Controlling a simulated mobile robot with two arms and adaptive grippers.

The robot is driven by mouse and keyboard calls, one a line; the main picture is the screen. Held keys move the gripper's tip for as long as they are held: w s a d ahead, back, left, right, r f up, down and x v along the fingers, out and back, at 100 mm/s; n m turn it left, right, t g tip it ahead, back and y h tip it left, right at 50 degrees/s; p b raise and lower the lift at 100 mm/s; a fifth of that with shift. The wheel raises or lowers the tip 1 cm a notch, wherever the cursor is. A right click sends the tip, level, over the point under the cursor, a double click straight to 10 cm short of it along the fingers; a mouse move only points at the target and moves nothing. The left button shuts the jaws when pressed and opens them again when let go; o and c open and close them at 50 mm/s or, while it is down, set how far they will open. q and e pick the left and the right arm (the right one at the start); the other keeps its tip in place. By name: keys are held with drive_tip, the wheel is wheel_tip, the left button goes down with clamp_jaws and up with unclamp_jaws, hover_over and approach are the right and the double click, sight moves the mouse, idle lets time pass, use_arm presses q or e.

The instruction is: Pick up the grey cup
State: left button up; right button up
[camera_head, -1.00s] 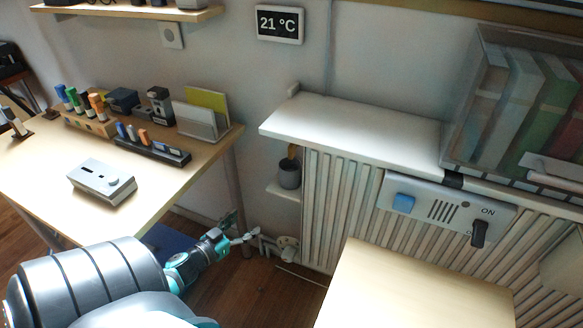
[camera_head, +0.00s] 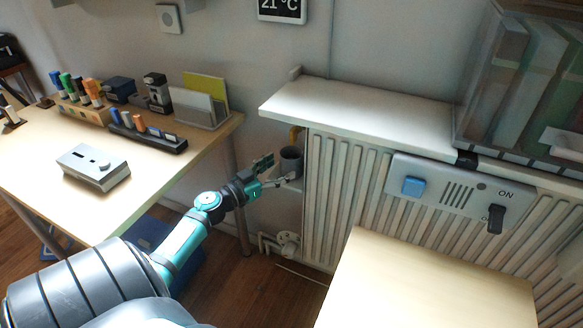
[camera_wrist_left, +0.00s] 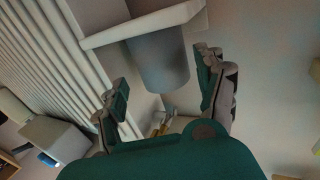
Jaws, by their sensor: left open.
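The grey cup (camera_head: 291,160) stands on a small white shelf (camera_head: 262,186) at the left side of the radiator. My left gripper (camera_head: 279,172) is just to the left of the cup, with its fingers pointing toward it. In the left wrist view the cup (camera_wrist_left: 160,62) shows large ahead of the open fingers (camera_wrist_left: 165,92), roughly between them. The fingers look apart from the cup, and I cannot tell if either one touches it. My right gripper is not in view.
The radiator (camera_head: 345,190) with its white top ledge (camera_head: 370,118) stands right of the cup. A desk (camera_head: 140,190) with pens and a grey box (camera_head: 93,167) is on the left. A wooden surface (camera_head: 430,285) lies at the lower right.

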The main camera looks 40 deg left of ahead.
sight(284, 164)
use_arm(q)
drive_tip(key=shift+w, duration=0.45)
drive_tip(key=shift+w+f+b, duration=0.1)
drive_tip(key=shift+w+b, duration=0.25)
drive_tip(key=shift+w, duration=0.1)
drive_tip(key=w+b, duration=0.1)
drive_tip(key=w, duration=0.3)
drive_tip(key=shift+d+f, duration=0.1)
drive_tip(key=shift+s, duration=0.1)
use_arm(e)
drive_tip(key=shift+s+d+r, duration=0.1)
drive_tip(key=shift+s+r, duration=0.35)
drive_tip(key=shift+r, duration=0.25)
use_arm(q)
drive_tip(key=shift+c, duration=0.4)
drive_tip(key=c, duration=1)
drive_tip(key=shift+c, duration=0.2)
drive_tip(key=shift+r, duration=0.25)
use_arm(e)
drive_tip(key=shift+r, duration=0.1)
